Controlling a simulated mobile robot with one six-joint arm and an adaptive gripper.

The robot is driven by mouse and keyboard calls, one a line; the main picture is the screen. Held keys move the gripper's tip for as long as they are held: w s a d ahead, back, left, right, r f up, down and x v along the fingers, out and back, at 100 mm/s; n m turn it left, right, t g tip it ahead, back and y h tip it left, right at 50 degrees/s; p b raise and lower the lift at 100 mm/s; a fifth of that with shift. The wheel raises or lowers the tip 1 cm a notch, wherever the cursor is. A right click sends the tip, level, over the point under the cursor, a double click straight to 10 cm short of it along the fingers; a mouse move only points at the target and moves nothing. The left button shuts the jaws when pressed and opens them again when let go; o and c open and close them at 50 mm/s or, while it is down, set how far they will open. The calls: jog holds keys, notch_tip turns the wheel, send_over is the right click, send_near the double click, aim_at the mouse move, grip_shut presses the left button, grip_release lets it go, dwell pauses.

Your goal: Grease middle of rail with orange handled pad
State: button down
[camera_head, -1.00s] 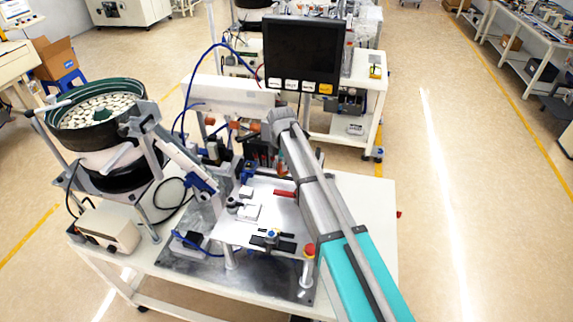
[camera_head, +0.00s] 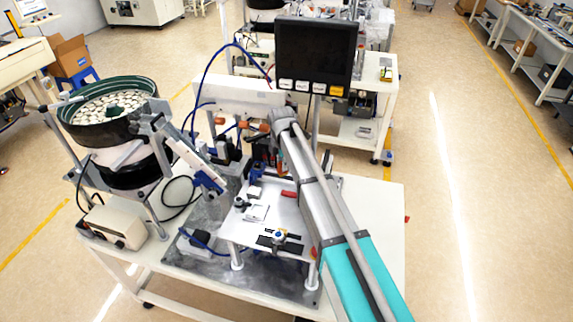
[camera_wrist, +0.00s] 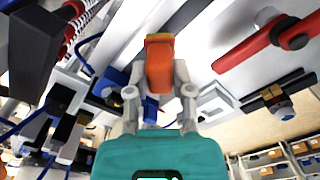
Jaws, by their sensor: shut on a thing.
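My gripper (camera_wrist: 160,95) is shut on the orange handle (camera_wrist: 160,62) of the pad, which points away from the teal palm in the wrist view. The pad's working face cannot be made out. In the head view my arm reaches over the machine table, and its links hide most of the gripper. A long grey strip (camera_wrist: 187,14) runs beyond the handle in the wrist view; I cannot tell whether it is the rail or whether the pad touches it. A sloping white and blue track (camera_head: 195,160) leads down from the bowl feeder in the head view.
The bowl feeder (camera_head: 108,104) stands at the left. A black monitor (camera_head: 313,50) stands behind my arm. A white plate (camera_head: 270,222) carries small fixtures and a red handle (camera_head: 288,194), also visible in the wrist view (camera_wrist: 265,42).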

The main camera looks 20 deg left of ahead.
jog(key=shift+a, duration=0.2)
dwell(0.3)
jog(key=shift+s+a+f, duration=0.1)
jog(key=shift+s+a, duration=0.05)
jog(key=shift+a, duration=1.55)
jog(key=shift+f, duration=0.15)
jog(key=shift+d, duration=0.1)
jog(key=shift+d+b, duration=0.3)
jog(key=shift+d, duration=1.35)
jog(key=shift+d, duration=0.1)
jog(key=shift+w+d+f, duration=0.1)
jog(key=shift+d, duration=0.75)
jog(key=shift+w+d+f, duration=0.1)
jog(key=shift+d, duration=0.7)
jog(key=shift+w+d, duration=0.1)
jog(key=shift+d, duration=1.6)
